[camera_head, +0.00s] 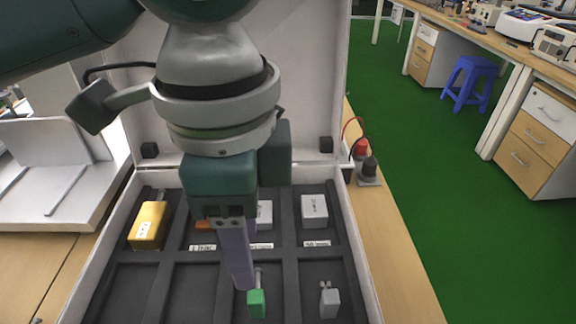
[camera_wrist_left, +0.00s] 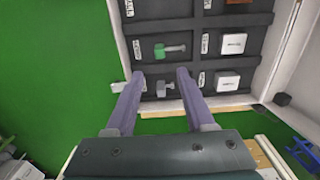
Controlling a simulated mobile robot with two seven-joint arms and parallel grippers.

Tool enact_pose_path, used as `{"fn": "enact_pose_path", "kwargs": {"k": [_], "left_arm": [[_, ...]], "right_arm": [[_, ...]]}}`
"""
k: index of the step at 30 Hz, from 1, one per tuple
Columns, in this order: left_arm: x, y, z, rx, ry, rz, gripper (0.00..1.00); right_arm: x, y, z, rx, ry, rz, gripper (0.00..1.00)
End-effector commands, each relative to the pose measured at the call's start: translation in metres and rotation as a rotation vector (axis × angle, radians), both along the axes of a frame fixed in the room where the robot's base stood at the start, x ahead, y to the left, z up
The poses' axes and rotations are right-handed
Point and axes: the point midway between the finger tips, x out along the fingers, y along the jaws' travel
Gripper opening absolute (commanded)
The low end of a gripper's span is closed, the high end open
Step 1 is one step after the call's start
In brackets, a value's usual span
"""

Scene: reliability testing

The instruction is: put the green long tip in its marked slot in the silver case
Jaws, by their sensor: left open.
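The green long tip (camera_head: 257,303) lies in a front-row compartment of the open silver case (camera_head: 363,262). It also shows in the left wrist view (camera_wrist_left: 160,51), beyond my fingertips. My left gripper (camera_head: 242,284) hangs over the case, its fingertips close to the green tip in the head view. In the left wrist view its two fingers (camera_wrist_left: 160,74) are spread apart with nothing gripped. A grey tip (camera_head: 330,301) lies in the compartment to the right; in the left wrist view it (camera_wrist_left: 165,89) appears between the fingers. I cannot tell which slot is marked for the green tip. My right gripper is out of view.
The back row holds a yellow block (camera_head: 149,224), a white block (camera_head: 314,208) and another partly hidden white block (camera_head: 265,213). The case lid (camera_head: 312,70) stands open behind. A red-and-black item (camera_head: 365,162) stands right of the case. The table's right strip is otherwise clear.

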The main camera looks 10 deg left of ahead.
Motion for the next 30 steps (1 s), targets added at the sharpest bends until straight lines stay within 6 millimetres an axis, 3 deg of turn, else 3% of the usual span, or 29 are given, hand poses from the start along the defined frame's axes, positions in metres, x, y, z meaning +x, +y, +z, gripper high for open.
{"fn": "enact_pose_path", "kwargs": {"k": [4,10,15,20,23,30], "left_arm": [[0.0,0.0,0.016,-0.002,-0.002,0.0,0.54],[-0.003,-0.003,0.017,-0.013,0.001,0.003,0.54],[-0.024,-0.032,0.004,-0.148,-0.015,0.061,0.54],[-0.048,-0.052,-0.005,-0.336,-0.063,0.288,0.54],[-0.058,-0.039,-0.011,-0.396,-0.101,0.495,0.54],[-0.096,0.046,-0.029,-0.304,-0.209,0.956,0.54]], "right_arm": [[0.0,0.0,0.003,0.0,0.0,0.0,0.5],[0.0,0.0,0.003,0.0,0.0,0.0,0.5],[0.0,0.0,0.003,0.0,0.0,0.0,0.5],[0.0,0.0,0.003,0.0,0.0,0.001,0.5],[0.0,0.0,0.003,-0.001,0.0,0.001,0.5],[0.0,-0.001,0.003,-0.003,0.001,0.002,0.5]]}}
